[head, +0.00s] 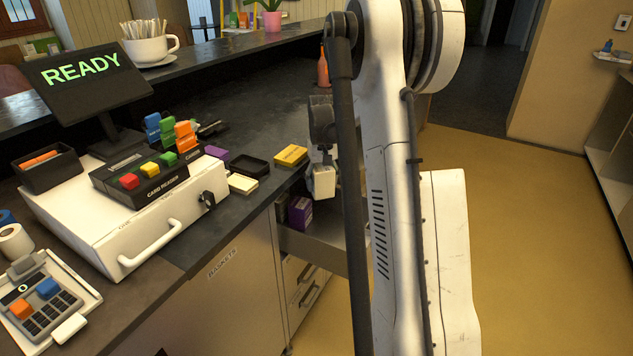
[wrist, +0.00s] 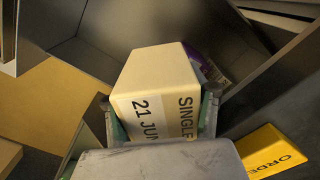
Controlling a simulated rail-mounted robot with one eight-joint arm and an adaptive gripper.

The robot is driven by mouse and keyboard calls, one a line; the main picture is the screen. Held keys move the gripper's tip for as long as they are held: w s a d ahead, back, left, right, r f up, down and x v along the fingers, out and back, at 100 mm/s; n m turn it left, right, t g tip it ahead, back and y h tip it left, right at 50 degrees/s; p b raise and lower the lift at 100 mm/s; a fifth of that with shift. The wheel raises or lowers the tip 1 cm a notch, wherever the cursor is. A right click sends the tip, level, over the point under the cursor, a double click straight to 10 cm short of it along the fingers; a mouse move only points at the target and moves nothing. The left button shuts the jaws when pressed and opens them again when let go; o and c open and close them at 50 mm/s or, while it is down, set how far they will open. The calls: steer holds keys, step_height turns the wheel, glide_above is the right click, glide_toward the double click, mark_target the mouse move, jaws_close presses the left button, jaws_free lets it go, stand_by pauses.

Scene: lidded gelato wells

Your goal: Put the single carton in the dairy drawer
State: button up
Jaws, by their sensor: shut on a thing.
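The single carton is a cream box (head: 323,182), marked "SINGLE" and "21 JUN" in the wrist view (wrist: 158,85). My gripper (head: 321,168) is shut on it; in the wrist view the fingers (wrist: 160,108) press its two sides. An open grey drawer (head: 332,246) sticks out under the counter, and its inside also shows in the wrist view (wrist: 88,58). The carton is held above this drawer, apart from its floor as far as I can see. A purple carton (head: 300,212) stands in the drawer, partly hidden behind the held carton in the wrist view (wrist: 208,66). Part of the drawer is hidden behind my arm.
A yellow box (head: 291,155) lies on the counter beside the drawer; "ORDER" shows on it in the wrist view (wrist: 268,152). A black tray (head: 250,165), a cream-topped box (head: 242,184) and the white cash register (head: 130,215) are nearby. The floor at right (head: 540,230) is clear.

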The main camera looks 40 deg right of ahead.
mark_target(322, 196)
steer(key=shift+f+b, duration=4.5)
steer(key=shift+f, duration=3.9)
steer(key=shift+f+b, duration=0.3)
steer(key=shift+f, duration=0.05)
steer(key=o, duration=1.6)
steer(key=shift+r, duration=0.1)
step_height(322, 196, up, 12)
steer(key=shift+f, duration=0.1)
